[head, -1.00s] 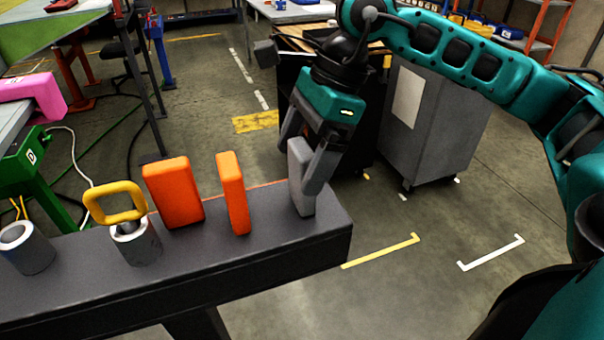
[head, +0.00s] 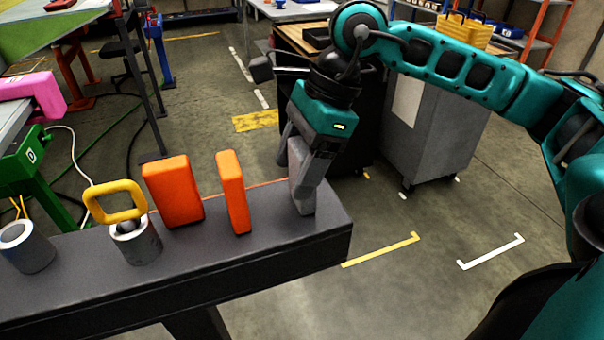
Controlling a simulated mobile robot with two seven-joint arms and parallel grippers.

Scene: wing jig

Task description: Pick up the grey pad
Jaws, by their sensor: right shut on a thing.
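The grey pad (head: 297,179) stands upright near the right end of the dark bench. My right gripper (head: 302,182) comes down on it from above and is shut on it. One finger covers part of the pad's right side, and the other finger is partly hidden behind the pad. The pad's lower end appears to be at the bench top; I cannot tell whether it touches. My left gripper is not in view.
On the dark bench (head: 250,268), left of the pad, stand a thin orange block (head: 232,192), a wider orange block (head: 174,192), a yellow ring handle (head: 115,202) in a grey cylinder, and another grey cylinder (head: 26,248). A grey cabinet (head: 440,125) stands behind.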

